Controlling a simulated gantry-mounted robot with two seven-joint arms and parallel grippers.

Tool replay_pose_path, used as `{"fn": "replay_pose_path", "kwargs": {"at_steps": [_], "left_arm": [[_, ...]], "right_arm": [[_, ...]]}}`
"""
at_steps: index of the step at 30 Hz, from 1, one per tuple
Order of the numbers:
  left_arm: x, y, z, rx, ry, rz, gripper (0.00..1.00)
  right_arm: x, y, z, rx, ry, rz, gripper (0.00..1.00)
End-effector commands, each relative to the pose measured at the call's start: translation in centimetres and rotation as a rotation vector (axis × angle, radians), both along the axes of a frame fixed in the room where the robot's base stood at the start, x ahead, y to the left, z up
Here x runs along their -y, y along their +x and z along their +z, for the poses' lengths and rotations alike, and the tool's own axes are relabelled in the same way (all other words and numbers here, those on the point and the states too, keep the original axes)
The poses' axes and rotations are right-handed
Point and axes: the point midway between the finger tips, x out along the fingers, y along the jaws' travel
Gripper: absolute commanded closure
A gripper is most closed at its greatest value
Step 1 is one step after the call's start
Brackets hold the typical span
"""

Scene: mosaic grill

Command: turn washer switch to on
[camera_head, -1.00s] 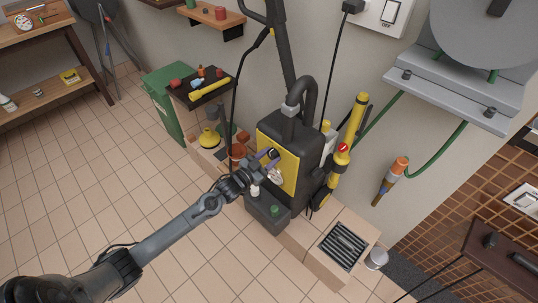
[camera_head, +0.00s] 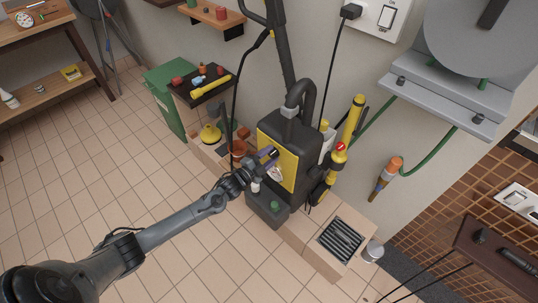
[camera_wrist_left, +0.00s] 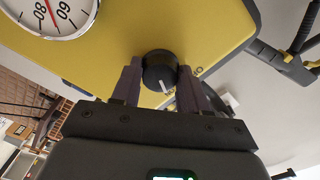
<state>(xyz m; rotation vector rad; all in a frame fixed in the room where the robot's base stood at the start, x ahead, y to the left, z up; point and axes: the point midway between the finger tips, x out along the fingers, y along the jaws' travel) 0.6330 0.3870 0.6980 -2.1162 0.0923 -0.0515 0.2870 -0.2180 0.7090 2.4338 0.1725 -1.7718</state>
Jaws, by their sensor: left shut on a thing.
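The washer (camera_head: 305,150) is a black and yellow machine standing on a low tiled ledge against the wall. Its switch (camera_wrist_left: 159,72) is a round black knob with a white pointer line on the yellow front panel (camera_wrist_left: 120,38). In the left wrist view the pointer points down toward my gripper. My left gripper (camera_wrist_left: 160,84) is shut on the knob, with one finger on each side. In the head view my left gripper (camera_head: 268,160) is at the yellow panel and hides the knob. My right gripper is not in view.
A round gauge (camera_wrist_left: 58,12) with a white face sits beside the knob on the panel. A yellow lance (camera_head: 347,135) stands right of the washer. A green bin (camera_head: 166,95) and a dark tray (camera_head: 200,90) are to the left. Open tiled floor (camera_head: 90,180) lies at the left.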

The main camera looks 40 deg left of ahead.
Motion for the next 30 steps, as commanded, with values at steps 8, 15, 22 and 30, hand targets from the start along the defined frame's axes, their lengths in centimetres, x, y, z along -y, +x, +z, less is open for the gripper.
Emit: {"fn": "replay_pose_path", "kwargs": {"at_steps": [8, 15, 22, 30], "left_arm": [[0.03, 0.01, 0.02, 0.004, 0.039, -0.001, 0.87], [0.02, 0.01, 0.0, 0.004, 0.04, -0.001, 0.87], [0.02, 0.01, 0.0, 0.003, 0.039, 0.0, 0.35], [0.01, 0.0, 0.0, 0.003, 0.039, 0.0, 0.31]], "right_arm": [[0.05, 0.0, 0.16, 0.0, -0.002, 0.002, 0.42], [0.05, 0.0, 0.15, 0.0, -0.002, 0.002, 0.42], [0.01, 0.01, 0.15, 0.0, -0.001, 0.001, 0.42], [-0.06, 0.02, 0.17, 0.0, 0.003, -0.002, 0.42]]}}
